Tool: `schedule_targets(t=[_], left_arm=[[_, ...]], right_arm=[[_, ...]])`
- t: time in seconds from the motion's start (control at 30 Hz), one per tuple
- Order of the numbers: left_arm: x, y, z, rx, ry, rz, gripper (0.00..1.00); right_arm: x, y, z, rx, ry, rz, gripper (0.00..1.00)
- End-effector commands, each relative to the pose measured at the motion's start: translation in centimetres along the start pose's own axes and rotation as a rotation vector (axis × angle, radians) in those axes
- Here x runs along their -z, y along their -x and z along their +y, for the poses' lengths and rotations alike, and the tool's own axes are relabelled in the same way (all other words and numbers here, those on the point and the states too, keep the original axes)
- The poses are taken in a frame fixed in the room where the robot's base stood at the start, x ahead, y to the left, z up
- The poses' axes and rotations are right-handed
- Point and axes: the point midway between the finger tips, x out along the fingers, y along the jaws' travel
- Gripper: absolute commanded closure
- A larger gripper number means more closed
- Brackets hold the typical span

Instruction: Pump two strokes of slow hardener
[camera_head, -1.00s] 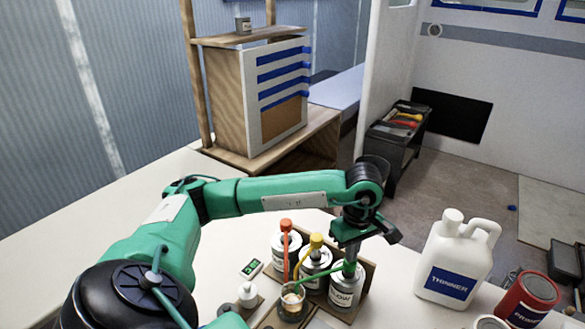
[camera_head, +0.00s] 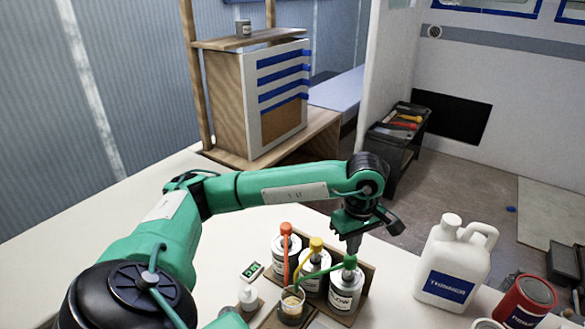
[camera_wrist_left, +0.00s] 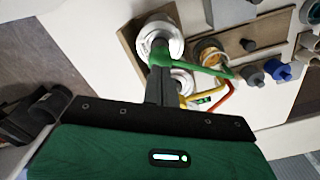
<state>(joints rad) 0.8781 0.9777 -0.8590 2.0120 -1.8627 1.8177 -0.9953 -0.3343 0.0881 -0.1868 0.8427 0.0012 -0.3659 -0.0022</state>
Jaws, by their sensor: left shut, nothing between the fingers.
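The can marked "LOW" (camera_head: 345,292) stands at the right of a row of three pump cans. Its green pump head (camera_head: 350,262) has a spout reaching left over a clear cup (camera_head: 291,305) with some amber content. My left gripper (camera_head: 353,249) is shut and empty, pointing down just above the green head. I cannot tell whether the tips touch it. In the left wrist view the shut fingers (camera_wrist_left: 158,85) overlap the green pump (camera_wrist_left: 200,65) and hide part of it. The cup (camera_wrist_left: 209,52) also shows there.
Cans with a red pump (camera_head: 286,228) and a yellow pump (camera_head: 316,243) stand close by on the left. A white thinner jug (camera_head: 452,262) and a red can (camera_head: 526,300) stand to the right.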

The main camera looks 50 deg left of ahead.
Motion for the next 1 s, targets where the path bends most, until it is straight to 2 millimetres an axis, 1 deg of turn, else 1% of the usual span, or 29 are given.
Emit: schedule_targets(t=[0.3, 0.63, 1.0], left_arm=[[0.0, 0.2, 0.0, -0.001, 0.0, 0.0, 1.0], [0.0, 2.9, 0.0, 0.0, 0.0, 0.001, 1.0], [0.0, 3.0, 0.0, 0.0, 0.0, 0.0, 1.0]], right_arm=[[0.0, 0.1, 0.0, 0.0, 0.0, 0.0, 0.64], [0.2, 1.5, 0.0, 0.0, 0.0, 0.0, 0.64], [0.2, 1.4, 0.0, 0.0, 0.0, 0.0, 0.64]])
